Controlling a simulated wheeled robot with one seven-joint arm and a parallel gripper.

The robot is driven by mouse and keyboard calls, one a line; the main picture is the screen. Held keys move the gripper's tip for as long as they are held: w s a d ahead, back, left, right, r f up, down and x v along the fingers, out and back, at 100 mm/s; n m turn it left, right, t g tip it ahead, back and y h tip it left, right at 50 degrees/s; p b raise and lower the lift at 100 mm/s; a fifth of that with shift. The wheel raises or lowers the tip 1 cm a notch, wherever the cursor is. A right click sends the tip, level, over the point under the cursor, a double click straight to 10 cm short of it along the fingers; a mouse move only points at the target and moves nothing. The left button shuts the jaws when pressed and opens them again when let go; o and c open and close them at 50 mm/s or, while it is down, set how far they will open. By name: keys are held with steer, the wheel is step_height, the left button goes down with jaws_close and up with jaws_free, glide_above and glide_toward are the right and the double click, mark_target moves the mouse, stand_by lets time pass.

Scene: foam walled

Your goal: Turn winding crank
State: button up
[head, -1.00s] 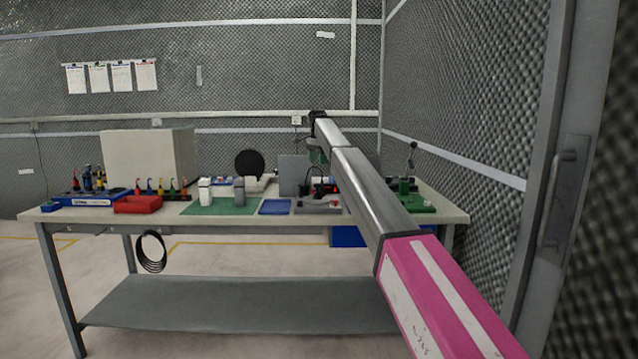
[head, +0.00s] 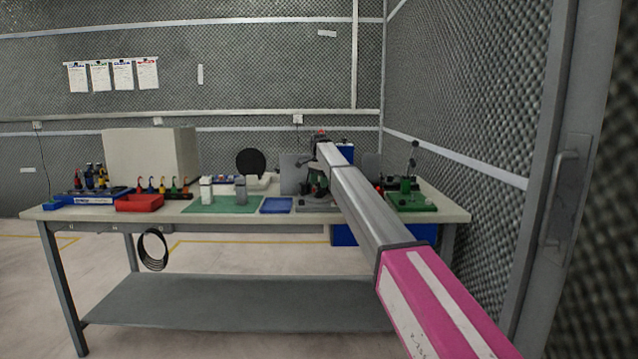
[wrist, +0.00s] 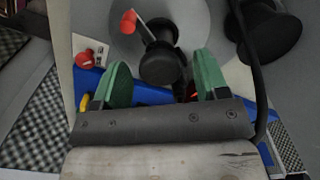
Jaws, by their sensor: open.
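In the wrist view the winding crank shows as a thin metal arm with a red knob (wrist: 128,22), running to a black hub (wrist: 160,62) in front of a grey disc (wrist: 198,22). My gripper (wrist: 161,72) has its two green fingers apart and empty. The hub appears between and just beyond the fingertips; I cannot tell the depth gap. The red knob lies above the left fingertip and outside the jaws. In the head view my gripper (head: 317,183) is low over the back right of the bench, partly hidden by my arm. The crank cannot be made out there.
A red button (wrist: 88,57) sits left of the fingers, and a second black spool (wrist: 268,35) and a dark cable stand right. On the bench (head: 90,213) are a grey upright plate (head: 293,172), a blue tray (head: 276,205), a green mat (head: 215,206) and a green fixture (head: 408,195).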

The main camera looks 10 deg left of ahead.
steer(key=c, duration=0.9)
steer(key=shift+n, duration=0.6)
